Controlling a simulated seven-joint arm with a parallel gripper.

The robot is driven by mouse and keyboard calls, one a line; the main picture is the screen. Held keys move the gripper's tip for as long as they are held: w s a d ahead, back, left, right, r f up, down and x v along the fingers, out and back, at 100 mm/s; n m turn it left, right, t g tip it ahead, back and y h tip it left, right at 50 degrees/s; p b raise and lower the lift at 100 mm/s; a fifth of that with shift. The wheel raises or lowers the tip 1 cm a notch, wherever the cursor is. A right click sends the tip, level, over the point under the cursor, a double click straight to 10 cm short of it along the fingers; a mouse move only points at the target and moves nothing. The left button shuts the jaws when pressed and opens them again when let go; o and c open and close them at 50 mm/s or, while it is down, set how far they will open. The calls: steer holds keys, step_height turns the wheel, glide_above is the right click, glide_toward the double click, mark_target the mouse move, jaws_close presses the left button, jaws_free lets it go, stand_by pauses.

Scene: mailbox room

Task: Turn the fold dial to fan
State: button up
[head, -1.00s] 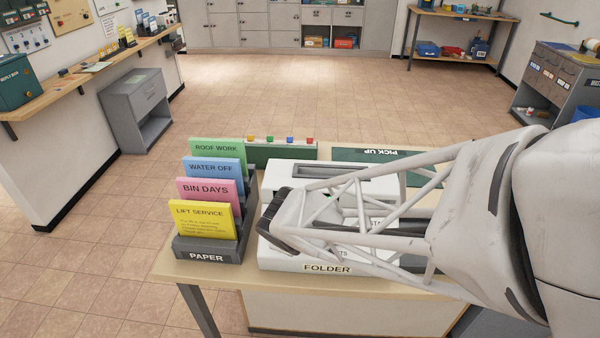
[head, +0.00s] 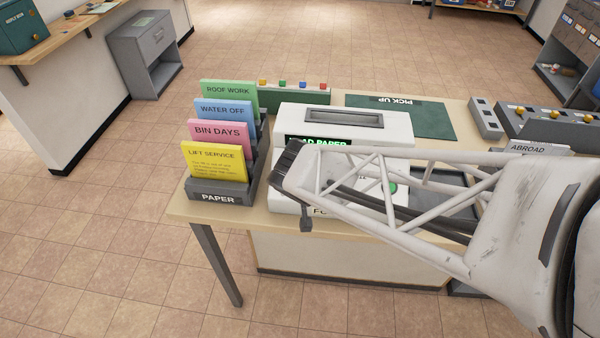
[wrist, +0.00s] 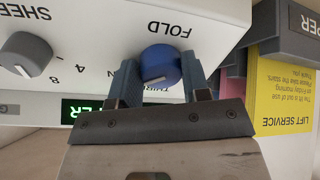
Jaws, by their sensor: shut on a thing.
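The folder (head: 345,125) is a white machine on the table, its green display partly hidden by my arm in the head view. In the wrist view, turned upside down, its front panel (wrist: 100,50) shows a blue fold dial (wrist: 160,62) under the word FOLD. A pale mark on the dial points towards lettering partly covered by my gripper, starting "THIR". My gripper (wrist: 161,78) is shut on the dial, one finger on each side. A grey sheets dial (wrist: 26,54) with numbers sits beside it. The fold dial is hidden in the head view.
A paper rack (head: 218,196) with several coloured notice stacks stands close to the left of the folder; its yellow stack (wrist: 285,110) is near my gripper in the wrist view. A green pick-up mat (head: 410,120) lies behind right. A grey unit with knobs (head: 550,125) stands further right.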

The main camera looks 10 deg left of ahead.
steer(key=shift+m, duration=0.5)
steer(key=o, duration=0.7)
steer(key=shift+c, duration=0.2)
steer(key=v, duration=0.7)
steer(key=shift+s+r, duration=0.25)
steer(key=shift+r, duration=0.05)
steer(key=shift+d, duration=0.1)
